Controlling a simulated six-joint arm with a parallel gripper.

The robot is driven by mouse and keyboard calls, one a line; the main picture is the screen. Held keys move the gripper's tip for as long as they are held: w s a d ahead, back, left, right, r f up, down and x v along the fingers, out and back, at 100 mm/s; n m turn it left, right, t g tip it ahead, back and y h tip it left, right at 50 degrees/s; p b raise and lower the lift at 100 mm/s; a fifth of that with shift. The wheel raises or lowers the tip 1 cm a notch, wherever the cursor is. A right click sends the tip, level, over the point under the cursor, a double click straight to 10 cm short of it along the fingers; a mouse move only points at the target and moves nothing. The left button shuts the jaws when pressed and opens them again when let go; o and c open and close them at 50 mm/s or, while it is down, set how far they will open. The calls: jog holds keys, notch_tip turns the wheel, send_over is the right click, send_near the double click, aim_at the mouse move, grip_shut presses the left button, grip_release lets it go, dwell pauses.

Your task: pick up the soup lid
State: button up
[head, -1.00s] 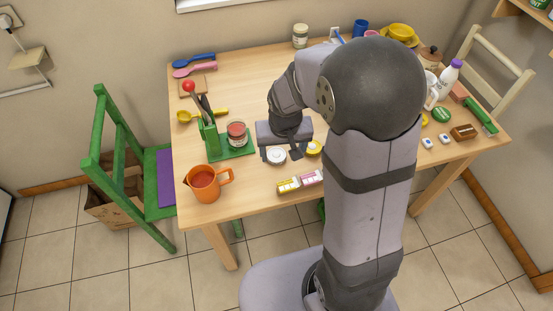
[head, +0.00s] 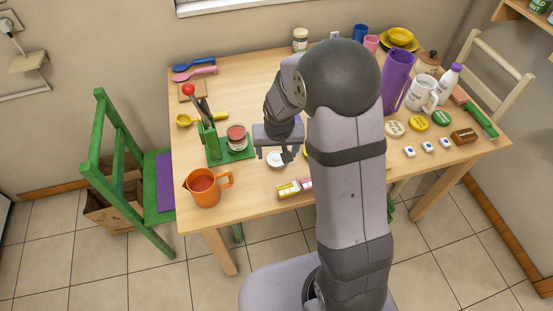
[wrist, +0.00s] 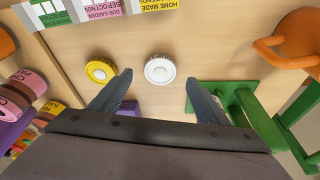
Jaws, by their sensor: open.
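No lid's lettering is clear enough in these views to tell which one is the soup lid. A white round lid-like piece (head: 276,160) lies on the table below my gripper (head: 275,155). In the wrist view the white piece (wrist: 160,70) appears between the fingertips of my open, empty gripper (wrist: 158,84). A yellow round piece (wrist: 100,70) with a pale centre lies left of it, outside the fingers. In the head view, cream (head: 394,128), yellow (head: 419,122) and green (head: 441,118) lettered discs lie on the table's right side.
An orange jug (head: 204,187), a green holder (head: 211,140) with utensils and a red-labelled jar (head: 237,138) stand left of my gripper. Yellow and pink labelled packs (head: 292,188) lie near the front edge. A purple pitcher (head: 397,80) stands at right.

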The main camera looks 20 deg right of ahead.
aim_at(276, 158)
jog(key=shift+p+x, duration=0.35)
jog(key=shift+x, duration=1.95)
jog(key=c, duration=1.1)
